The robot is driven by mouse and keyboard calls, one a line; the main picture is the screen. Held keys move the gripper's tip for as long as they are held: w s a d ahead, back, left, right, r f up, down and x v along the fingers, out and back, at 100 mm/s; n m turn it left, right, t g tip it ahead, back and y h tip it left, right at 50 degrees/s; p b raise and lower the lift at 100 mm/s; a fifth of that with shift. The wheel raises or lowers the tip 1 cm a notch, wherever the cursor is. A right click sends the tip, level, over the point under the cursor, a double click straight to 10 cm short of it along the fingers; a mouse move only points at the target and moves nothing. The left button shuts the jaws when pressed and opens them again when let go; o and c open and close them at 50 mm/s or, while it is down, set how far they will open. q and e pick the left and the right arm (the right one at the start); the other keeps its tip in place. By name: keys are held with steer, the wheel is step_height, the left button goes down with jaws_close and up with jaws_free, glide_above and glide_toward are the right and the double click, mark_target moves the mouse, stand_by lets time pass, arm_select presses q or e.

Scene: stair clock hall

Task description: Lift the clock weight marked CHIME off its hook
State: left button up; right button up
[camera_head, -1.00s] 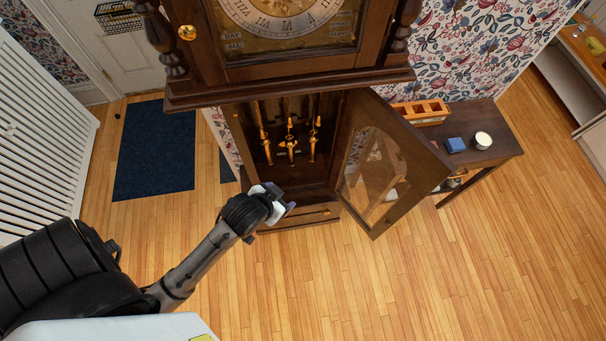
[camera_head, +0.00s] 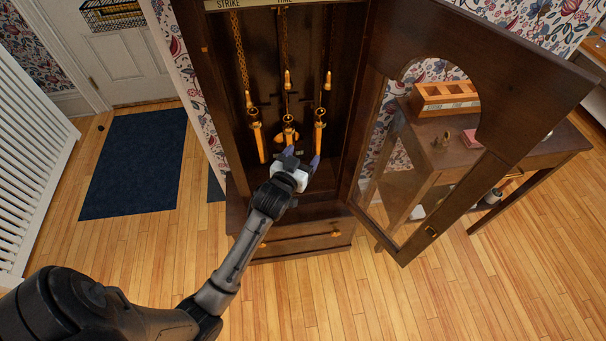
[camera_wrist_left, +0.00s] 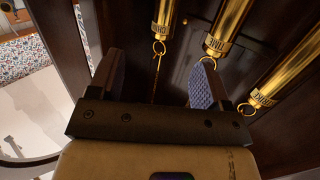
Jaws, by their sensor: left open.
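Three brass weights hang side by side in the open clock case. I take the right one in the head view (camera_head: 319,138) as CHIME; it is the left one in the wrist view (camera_wrist_left: 164,16), where the picture is turned over and its lettering is small. The TIME weight (camera_wrist_left: 227,28) hangs beside it, and the STRIKE weight (camera_wrist_left: 289,76) is farthest right. My left gripper (camera_head: 301,157) is open and empty at the case opening, below the weights. In the wrist view the CHIME weight's ring and a thin line show between its two fingers (camera_wrist_left: 157,82), apart from both.
The glazed clock door (camera_head: 497,100) stands open to the right of my arm. The case's dark side walls flank the weights closely. A side table (camera_head: 530,150) with a wooden slotted box (camera_head: 445,99) stands behind the door. The floor in front is clear.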

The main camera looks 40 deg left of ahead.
mark_target(317, 135)
arm_select(q)
steer(key=shift+n+t+y, duration=0.3)
steer(key=shift+t+y, duration=0.1)
steer(key=shift+t, duration=0.1)
steer(key=f+b+x, duration=0.1)
steer(key=b+x, duration=0.2)
steer(key=x, duration=0.2)
steer(key=f+b+x, duration=0.1)
steer(key=b+x, duration=0.2)
steer(key=x, duration=0.2)
steer(key=f+b+x, duration=0.1)
steer(key=b+x, duration=0.2)
steer(key=x, duration=0.2)
steer(key=shift+s+a, duration=0.15)
steer(key=shift+a, duration=0.1)
steer(key=shift+w+a, duration=0.2)
steer(key=shift+w, duration=0.4)
arm_select(e)
step_height(317, 135, down, 11)
steer(key=shift+d, duration=0.1)
arm_select(q)
jaws_close()
